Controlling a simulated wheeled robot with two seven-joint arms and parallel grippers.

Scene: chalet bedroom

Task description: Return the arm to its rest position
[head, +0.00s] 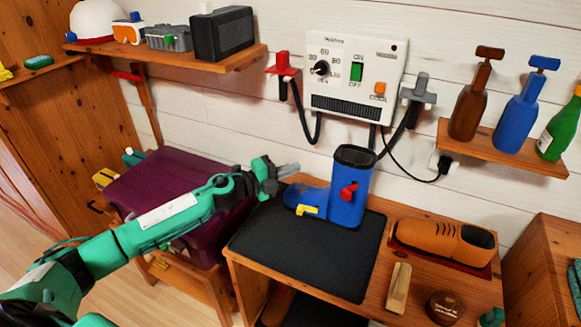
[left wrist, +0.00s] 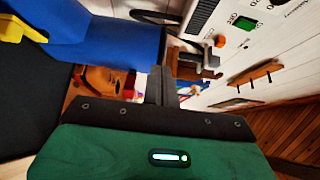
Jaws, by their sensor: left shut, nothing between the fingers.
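My left arm reaches in from the left in the head view. Its gripper (head: 290,170) is shut and empty, in front of the white wall and just left of the blue ski boot (head: 348,190). In the left wrist view the closed fingers (left wrist: 160,85) point away from me, beside the blue boot (left wrist: 110,40). I cannot tell whether they touch the boot. The boot stands upright on a black mat (head: 290,245), with a red and a yellow buckle. My right gripper does not show clearly in these views.
A wooden bench (head: 375,290) holds the mat, an orange-brown shoe (head: 430,238), a wooden brush (head: 398,288) and a round tin (head: 443,307). A purple case (head: 170,185) stands at left. A wall-mounted control box (head: 355,75) and a bottle shelf (head: 500,147) are behind.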

